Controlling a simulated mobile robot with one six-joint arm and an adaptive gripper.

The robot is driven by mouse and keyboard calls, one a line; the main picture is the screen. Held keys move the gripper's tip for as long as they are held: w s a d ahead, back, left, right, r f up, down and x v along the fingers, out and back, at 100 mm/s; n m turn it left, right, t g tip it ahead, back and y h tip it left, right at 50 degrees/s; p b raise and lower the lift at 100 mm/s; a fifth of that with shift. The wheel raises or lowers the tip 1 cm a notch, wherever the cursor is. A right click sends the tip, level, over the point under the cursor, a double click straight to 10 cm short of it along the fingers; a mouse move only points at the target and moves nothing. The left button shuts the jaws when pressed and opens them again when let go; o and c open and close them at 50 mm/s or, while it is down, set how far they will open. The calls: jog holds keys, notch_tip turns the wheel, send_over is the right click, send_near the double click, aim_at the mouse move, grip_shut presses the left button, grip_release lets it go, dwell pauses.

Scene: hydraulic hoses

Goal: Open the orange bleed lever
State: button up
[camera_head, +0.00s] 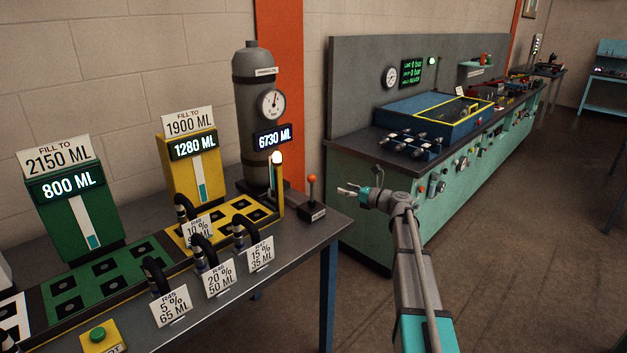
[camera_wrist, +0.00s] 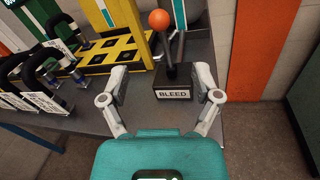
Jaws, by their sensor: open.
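The bleed lever (camera_head: 311,190) has an orange ball knob on a dark stick. It stands upright on a small black block labelled BLEED, at the right end of the near table. In the wrist view the orange knob (camera_wrist: 159,20) is beyond the fingertips, and the BLEED block (camera_wrist: 172,94) lies between and below them. My gripper (camera_head: 349,191) is to the right of the lever in the head view. In the wrist view my gripper (camera_wrist: 166,82) is open and empty, its two fingers apart on either side of the block. It does not appear to touch the lever.
A grey cylinder (camera_head: 254,110) with a gauge and a 6730 ML display stands behind the lever. Yellow (camera_head: 193,165) and green (camera_head: 72,215) stations with hoses and signs are to the left. A green workbench (camera_head: 400,205) is at the right, with open floor before it.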

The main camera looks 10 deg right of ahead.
aim_at(313, 178)
jog(key=x, duration=1.3)
jog(key=shift+w+a, duration=0.25)
jog(key=shift+a, duration=0.1)
grip_shut()
jog(key=shift+d, duration=0.3)
jog(key=shift+a, duration=0.15)
